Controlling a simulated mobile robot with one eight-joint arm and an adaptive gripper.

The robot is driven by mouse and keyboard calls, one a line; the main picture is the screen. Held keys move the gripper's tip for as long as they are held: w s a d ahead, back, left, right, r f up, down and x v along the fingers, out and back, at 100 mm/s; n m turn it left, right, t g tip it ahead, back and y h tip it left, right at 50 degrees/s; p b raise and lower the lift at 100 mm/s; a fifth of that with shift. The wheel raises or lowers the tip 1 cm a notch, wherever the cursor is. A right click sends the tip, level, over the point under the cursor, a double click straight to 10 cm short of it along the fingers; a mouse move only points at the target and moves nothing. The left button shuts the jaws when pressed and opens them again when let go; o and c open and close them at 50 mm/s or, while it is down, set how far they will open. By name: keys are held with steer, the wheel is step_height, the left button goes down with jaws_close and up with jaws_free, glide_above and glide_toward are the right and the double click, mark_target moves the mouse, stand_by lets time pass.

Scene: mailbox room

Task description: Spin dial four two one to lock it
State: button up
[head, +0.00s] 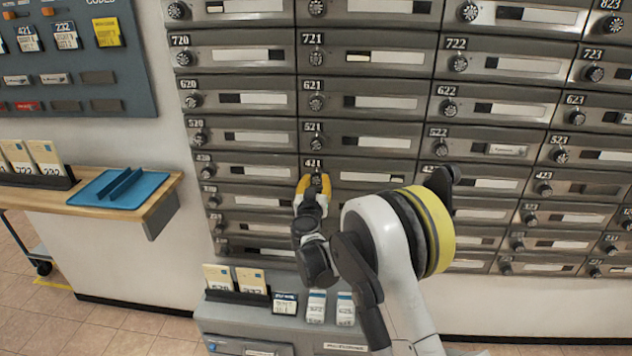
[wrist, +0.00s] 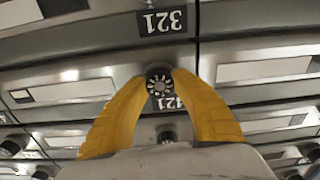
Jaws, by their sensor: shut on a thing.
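Dial 421 (head: 317,179) is a small round dark knob on a grey mailbox door, just below its "421" label (head: 313,163). My gripper (head: 314,184) has its yellow fingers at this dial. In the wrist view, which is upside down, dial 421 (wrist: 160,86) shows white marks around its face. The two fingertips of my gripper (wrist: 163,77) are shut on its sides. The 421 label (wrist: 178,102) is partly covered by a finger. The dial's exact setting is too small to read.
A ledge with cards (head: 236,281) and small boxes stands below. A wooden shelf (head: 155,200) with a blue tray (head: 92,192) is at left.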

steer(key=shift+m, duration=0.5)
steer(key=o, duration=1.2)
steer(key=s, duration=1.2)
steer(key=shift+a, duration=0.2)
